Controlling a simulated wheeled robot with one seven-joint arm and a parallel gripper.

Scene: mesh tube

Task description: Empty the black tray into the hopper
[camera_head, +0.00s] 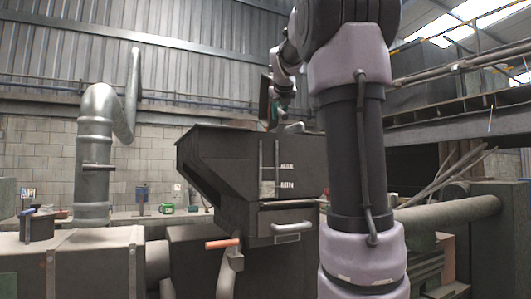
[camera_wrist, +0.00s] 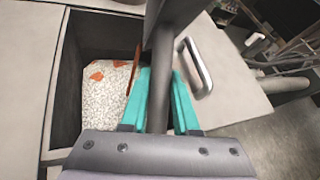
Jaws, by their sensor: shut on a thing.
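The black tray (camera_head: 265,97) is tipped up nearly on edge above the hopper (camera_head: 230,150) in the head view. My gripper (camera_head: 275,113) is small there, at the tray's right side. In the wrist view my gripper (camera_wrist: 160,100) has teal fingers shut on a dark bar-like part of the tray (camera_wrist: 172,25). The hopper's dark inner wall (camera_wrist: 95,28) surrounds a heap of white granules (camera_wrist: 102,105) with several orange pieces, such as one orange piece (camera_wrist: 96,76). A thin orange-brown piece (camera_wrist: 134,70) shows beside the tray. The tray's inside is hidden.
A light lid or panel with a metal handle (camera_wrist: 194,66) lies right of the opening. An orange-handled lever (camera_head: 222,243) stands in front of the hopper. A bent metal duct (camera_head: 95,150) rises at left, and a thick horizontal pipe (camera_head: 450,214) runs at right.

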